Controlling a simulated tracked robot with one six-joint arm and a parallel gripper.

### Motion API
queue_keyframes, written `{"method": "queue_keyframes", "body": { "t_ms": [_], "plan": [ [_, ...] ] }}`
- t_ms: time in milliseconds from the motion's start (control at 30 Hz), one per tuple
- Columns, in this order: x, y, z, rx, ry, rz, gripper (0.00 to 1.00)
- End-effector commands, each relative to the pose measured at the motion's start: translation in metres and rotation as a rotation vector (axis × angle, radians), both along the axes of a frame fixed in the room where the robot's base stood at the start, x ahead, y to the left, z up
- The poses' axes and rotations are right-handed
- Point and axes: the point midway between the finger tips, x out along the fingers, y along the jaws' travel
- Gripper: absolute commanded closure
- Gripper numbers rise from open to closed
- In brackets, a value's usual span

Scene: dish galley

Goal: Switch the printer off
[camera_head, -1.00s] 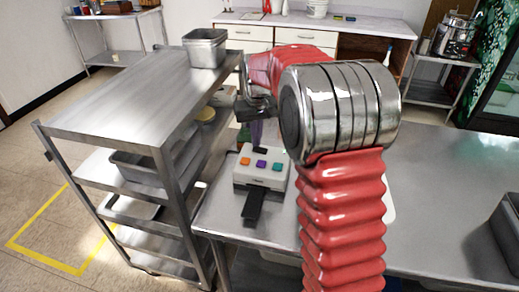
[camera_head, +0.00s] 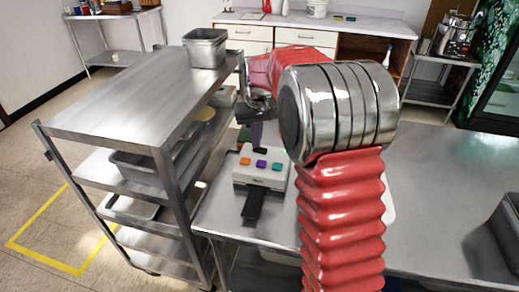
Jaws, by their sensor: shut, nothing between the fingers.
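The printer appears to be the small pale box (camera_head: 262,178) on the metal table, just right of the metal cart. Its top carries an orange button (camera_head: 245,161), a purple button (camera_head: 261,164) and a teal button (camera_head: 277,167). A black strip (camera_head: 252,206) sticks out from its front. I cannot read any label or tell which button is the power switch. My gripper (camera_head: 257,140) is shut and empty, pointing down at the back edge of the printer, behind the buttons. Whether it touches the printer I cannot tell. My arm hides part of the area behind and to the right.
The metal cart (camera_head: 130,112) stands close on the left, with a metal pan (camera_head: 205,48) on top and a grey tub (camera_head: 135,168) on a lower shelf. A dark container (camera_head: 508,230) sits at the table's right edge. The table (camera_head: 440,190) is clear between it and my arm.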

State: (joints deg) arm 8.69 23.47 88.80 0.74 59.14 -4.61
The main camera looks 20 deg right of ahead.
Motion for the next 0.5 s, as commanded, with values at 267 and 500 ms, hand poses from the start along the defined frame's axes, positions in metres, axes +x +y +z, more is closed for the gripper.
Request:
{"method": "queue_keyframes", "body": {
  "t_ms": [267, 500],
  "plan": [
    [-0.0002, 0.0, -0.0033, 0.0, 0.001, 0.0, 1.0],
    [-0.0003, 0.0, -0.0058, 0.0, 0.001, 0.0, 1.0]
  ]
}}
